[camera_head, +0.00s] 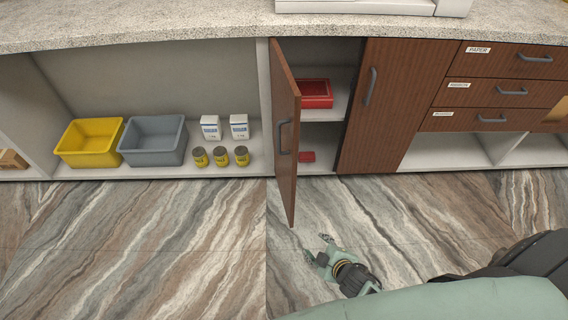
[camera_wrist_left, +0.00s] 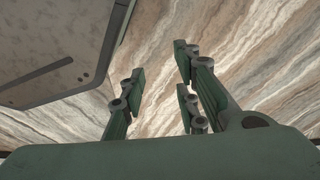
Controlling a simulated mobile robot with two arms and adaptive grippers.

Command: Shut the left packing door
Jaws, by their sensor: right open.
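The left packing door (camera_head: 285,110) is a brown wood panel standing wide open. It is hinged at its left side and swings out over the floor. Its grey handle (camera_head: 284,137) is on the outer face, which looks left. My right gripper (camera_head: 319,248) is open and empty, low over the floor, just right of the door's near lower corner and apart from it. My left gripper (camera_wrist_left: 160,75) shows only in the left wrist view. Its fingers are spread with nothing between them, and marbled floor shows behind.
Inside the open compartment are a red tray (camera_head: 316,101) and a small red item (camera_head: 307,157). The right door (camera_head: 395,95) is shut, beside drawers (camera_head: 500,92). Left, an open shelf holds a yellow bin (camera_head: 90,157), a grey bin (camera_head: 153,155), cartons (camera_head: 239,133) and tins (camera_head: 221,157).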

